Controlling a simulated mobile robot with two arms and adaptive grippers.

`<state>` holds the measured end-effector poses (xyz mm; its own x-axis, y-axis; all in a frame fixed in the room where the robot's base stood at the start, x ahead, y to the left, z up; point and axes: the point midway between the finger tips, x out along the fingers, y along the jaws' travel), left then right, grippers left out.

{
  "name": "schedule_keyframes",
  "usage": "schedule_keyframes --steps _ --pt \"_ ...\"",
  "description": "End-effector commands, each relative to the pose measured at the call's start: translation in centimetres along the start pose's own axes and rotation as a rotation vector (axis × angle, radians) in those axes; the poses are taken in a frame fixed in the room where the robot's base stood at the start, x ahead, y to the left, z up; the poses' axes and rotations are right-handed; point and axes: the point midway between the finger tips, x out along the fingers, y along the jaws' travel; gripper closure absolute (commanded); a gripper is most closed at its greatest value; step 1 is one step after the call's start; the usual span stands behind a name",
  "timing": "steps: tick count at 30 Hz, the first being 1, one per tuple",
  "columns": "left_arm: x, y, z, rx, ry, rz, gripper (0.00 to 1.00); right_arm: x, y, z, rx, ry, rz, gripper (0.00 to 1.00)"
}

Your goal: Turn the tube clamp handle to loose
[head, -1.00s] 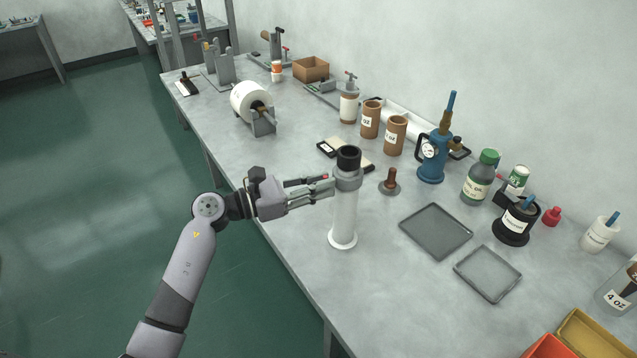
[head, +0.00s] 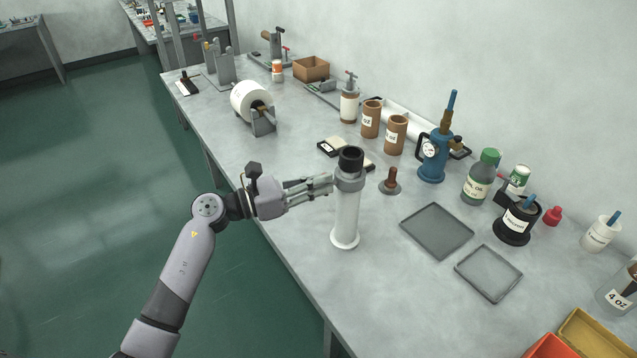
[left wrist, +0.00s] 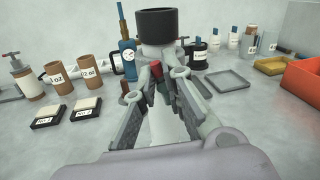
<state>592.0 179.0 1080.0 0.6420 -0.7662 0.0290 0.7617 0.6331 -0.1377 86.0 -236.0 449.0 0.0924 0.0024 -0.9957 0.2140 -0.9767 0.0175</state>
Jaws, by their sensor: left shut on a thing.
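The tube clamp (head: 349,182) is a grey collar near the top of an upright white tube stand (head: 346,215), with a black tube end (head: 351,158) above it. My left gripper (head: 330,183) reaches in from the left and its fingertips are at the collar's left side. In the left wrist view the gripper (left wrist: 165,75) is shut on the clamp handle, of which a small red part (left wrist: 157,70) shows between the fingertips. The fingers hide most of the handle. The black tube end (left wrist: 158,24) stands just beyond. My right gripper is not in view.
A brown-handled tamper (head: 391,179) and a grey tray (head: 436,231) are right of the stand. Dark blocks (head: 330,147) lie behind it. Brown cups (head: 371,119) and a blue pump (head: 433,155) stand farther back. Bench space around the stand's base is clear.

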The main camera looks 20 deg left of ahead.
Motion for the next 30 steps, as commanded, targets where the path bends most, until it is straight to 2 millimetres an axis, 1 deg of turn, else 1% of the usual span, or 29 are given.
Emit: schedule_keyframes --steps 1,14,23,30 --pt "0.0 0.0 -0.5 -0.035 -0.001 -0.001 1.0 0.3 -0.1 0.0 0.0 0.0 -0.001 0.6" --pt "-0.1 0.3 -0.7 -0.429 -0.077 0.0 1.0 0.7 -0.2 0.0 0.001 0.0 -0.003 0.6" --pt "-0.1 0.5 -0.8 -0.71 -0.133 0.001 1.0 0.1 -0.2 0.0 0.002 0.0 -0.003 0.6" --pt "-0.1 0.6 -1.0 -0.934 -0.177 0.004 1.0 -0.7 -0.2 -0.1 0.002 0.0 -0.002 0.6"
